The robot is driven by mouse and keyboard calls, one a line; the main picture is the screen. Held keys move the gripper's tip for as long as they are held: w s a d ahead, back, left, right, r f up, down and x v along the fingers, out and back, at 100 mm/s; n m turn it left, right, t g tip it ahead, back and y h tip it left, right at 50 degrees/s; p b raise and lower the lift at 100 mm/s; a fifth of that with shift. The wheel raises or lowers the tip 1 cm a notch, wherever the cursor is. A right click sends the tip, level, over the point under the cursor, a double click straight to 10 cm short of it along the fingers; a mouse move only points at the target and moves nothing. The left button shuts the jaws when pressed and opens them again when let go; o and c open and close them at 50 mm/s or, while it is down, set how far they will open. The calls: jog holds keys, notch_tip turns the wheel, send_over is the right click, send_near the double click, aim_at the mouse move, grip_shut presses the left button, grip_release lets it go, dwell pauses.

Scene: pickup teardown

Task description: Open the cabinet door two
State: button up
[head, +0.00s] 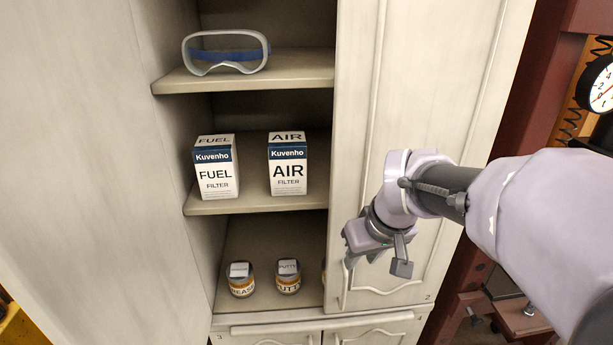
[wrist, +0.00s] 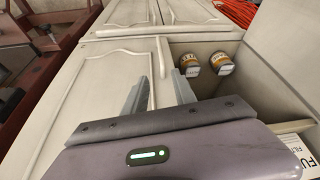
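Cabinet door two (head: 455,80), pale cream with a raised moulding and a small "2" at its lower right, is closed on the right side of the cabinet. My gripper (head: 360,262) is in front of its lower left part, by the edge beside the open shelves. In the wrist view the gripper (wrist: 162,95) is open, its two grey fingers apart with nothing held. A narrow pale bar (wrist: 164,58), apparently the door's handle, runs along the door edge, in line with the gap between the fingers. I cannot tell whether the fingers touch it.
The left compartment is open, with goggles (head: 226,52), a fuel filter box (head: 216,172), an air filter box (head: 288,170), a grease jar (head: 240,280) and a putty jar (head: 288,277). Lower doors (head: 375,335) are below. A dark red frame (head: 545,75) stands at right.

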notch_tip(320, 180, down, 4)
jog(key=b, duration=0.6)
send_over(342, 307)
jog(key=f, duration=1.1)
jog(key=shift+w+d+f, duration=0.1)
jog(key=shift+w+f, duration=0.15)
jog(key=shift+w, duration=0.05)
jog(key=shift+c, duration=0.2)
grip_shut()
